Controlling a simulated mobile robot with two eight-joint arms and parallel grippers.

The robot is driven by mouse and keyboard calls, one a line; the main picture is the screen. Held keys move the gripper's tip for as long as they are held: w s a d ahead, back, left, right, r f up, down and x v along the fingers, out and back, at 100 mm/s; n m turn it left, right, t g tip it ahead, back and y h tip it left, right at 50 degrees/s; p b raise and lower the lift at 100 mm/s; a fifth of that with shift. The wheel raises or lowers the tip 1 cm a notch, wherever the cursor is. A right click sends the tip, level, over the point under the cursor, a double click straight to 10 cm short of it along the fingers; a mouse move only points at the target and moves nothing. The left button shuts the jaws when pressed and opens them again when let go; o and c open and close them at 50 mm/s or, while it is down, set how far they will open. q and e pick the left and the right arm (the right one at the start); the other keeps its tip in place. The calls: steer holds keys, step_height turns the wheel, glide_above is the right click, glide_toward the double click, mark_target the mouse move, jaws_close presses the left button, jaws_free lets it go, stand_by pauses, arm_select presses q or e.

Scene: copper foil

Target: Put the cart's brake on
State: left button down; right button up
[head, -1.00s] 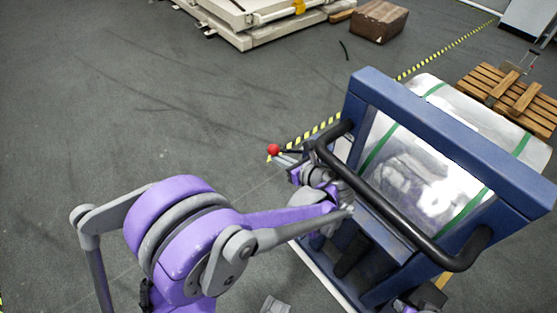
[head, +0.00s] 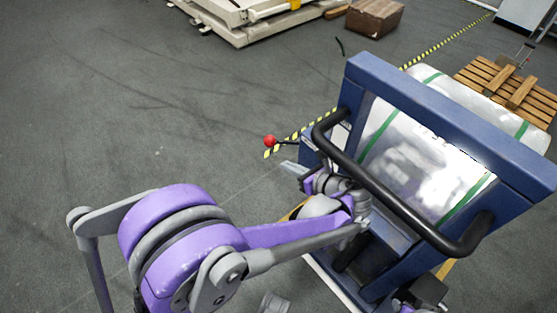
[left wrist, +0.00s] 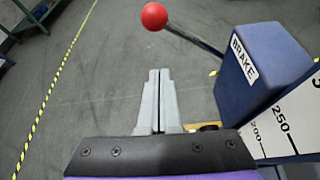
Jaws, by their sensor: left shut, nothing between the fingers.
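The brake lever has a red ball knob (head: 270,141) on a thin dark rod. It sticks out to the left from the blue cart's (head: 447,120) handle end. In the left wrist view the knob (left wrist: 154,16) is at the top, and its rod runs down right to a blue housing (left wrist: 262,65) with a white BRAKE label (left wrist: 244,60). My left gripper (head: 290,168) is shut and empty, just below the lever in the head view. Its grey fingers (left wrist: 159,74) point toward the knob with a clear gap. My right gripper's fingers do not show.
The cart's black push handle (head: 390,190) curves close to my left wrist. The cart carries a wrapped load with green straps (head: 425,165). A cardboard box (head: 374,17), wooden pallet (head: 508,85) and pale machine (head: 240,20) stand farther back. The grey floor left of the cart is clear.

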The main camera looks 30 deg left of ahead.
arm_select(q)
steer(key=v, duration=0.3)
steer(key=shift+s+d+r, duration=0.1)
steer(key=shift+d+r, duration=0.05)
steer(key=shift+d, duration=0.25)
stand_by(0.3)
